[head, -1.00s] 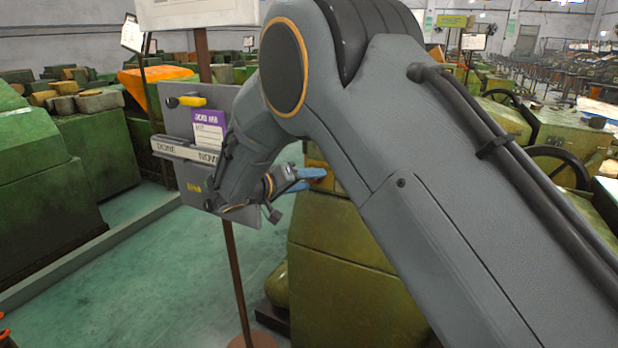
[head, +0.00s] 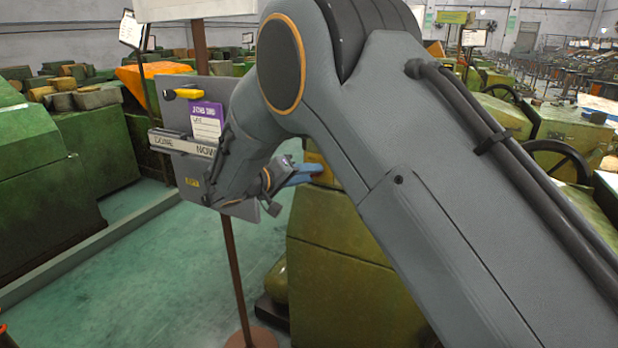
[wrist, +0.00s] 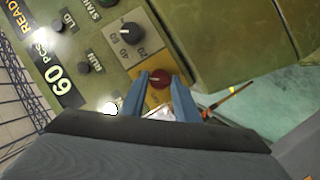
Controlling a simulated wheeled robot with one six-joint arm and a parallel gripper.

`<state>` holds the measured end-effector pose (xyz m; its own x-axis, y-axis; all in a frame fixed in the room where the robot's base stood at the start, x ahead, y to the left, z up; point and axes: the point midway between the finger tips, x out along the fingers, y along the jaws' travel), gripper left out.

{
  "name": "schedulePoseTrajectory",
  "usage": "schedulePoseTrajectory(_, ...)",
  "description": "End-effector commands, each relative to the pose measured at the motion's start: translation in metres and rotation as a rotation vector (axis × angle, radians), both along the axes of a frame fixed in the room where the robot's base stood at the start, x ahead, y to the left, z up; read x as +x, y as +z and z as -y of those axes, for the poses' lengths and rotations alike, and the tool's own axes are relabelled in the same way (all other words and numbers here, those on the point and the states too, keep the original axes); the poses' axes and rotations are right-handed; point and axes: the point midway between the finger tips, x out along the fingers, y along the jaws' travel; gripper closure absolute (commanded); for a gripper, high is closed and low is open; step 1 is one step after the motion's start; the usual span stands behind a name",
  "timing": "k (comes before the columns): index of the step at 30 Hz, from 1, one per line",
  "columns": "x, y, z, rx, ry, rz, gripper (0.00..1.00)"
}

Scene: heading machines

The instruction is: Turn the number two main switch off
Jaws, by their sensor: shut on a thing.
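A round red knob (wrist: 159,78), which looks like the main switch, sits on the olive control panel (wrist: 125,85) in the wrist view. My gripper (wrist: 160,88) has its two blue fingers on either side of this knob and is shut on it. The knob's pointer mark and any number label are not readable. In the head view my gripper (head: 302,172) reaches the yellowish panel (head: 320,166) on top of a green machine (head: 345,250). My fingertips and the knob are too small there to tell apart.
The panel also carries a black dial (wrist: 130,34) marked with numbers and several small black knobs. A grey board (head: 200,120) with cards stands on a brown post (head: 238,280) left of the machine, close behind my wrist. Green floor (head: 150,270) is open to the left.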

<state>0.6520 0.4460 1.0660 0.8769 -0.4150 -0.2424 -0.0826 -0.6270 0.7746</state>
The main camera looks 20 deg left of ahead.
Motion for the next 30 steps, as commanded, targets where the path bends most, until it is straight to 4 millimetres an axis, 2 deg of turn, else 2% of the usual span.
schedulePoseTrajectory(30,0.0002,-0.0115,-0.0032,-0.918,0.001,-0.121,0.94)
